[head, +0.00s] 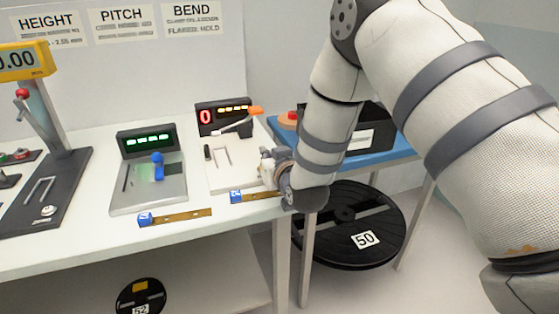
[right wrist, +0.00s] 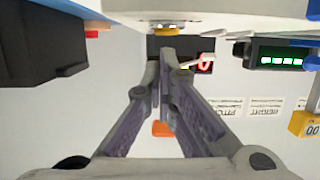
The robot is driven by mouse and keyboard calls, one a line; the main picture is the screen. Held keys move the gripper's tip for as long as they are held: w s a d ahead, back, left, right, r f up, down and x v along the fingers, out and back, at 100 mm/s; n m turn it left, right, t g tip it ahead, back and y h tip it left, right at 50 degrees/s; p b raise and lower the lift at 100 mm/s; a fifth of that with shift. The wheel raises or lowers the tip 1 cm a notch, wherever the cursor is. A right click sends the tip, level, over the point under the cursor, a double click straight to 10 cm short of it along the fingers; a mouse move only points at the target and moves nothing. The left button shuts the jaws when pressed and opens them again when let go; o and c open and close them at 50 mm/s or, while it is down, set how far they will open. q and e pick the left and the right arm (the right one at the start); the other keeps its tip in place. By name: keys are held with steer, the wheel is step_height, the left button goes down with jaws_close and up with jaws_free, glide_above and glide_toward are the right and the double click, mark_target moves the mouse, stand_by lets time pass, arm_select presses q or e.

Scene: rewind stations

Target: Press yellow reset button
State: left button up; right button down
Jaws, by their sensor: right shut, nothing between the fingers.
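The bend station (head: 222,168) is a white plate with a black display (head: 222,117) showing a red 0 and amber marks. Its lever has an orange tip (head: 256,111). My right gripper (head: 267,168) is over the right side of this plate, fingers shut and empty. In the right wrist view, which looks upside down, the closed fingertips (right wrist: 168,52) point at the station. A small yellow round part (right wrist: 165,31), possibly the reset button, shows just beyond the tips; I cannot tell whether they touch it. In the head view I cannot make out the button. My left gripper is not in view.
A station with a green display (head: 148,140) and blue knob stands to the left. A blue-topped table (head: 385,155) with a black box (head: 372,128) stands at the right. Brass strips with blue blocks (head: 145,219) lie along the front edge. Black reel 50 (head: 340,215) is below.

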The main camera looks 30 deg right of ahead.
steer(key=r+v, duration=0.1)
steer(key=v, duration=0.9)
steer(key=shift+r, duration=0.45)
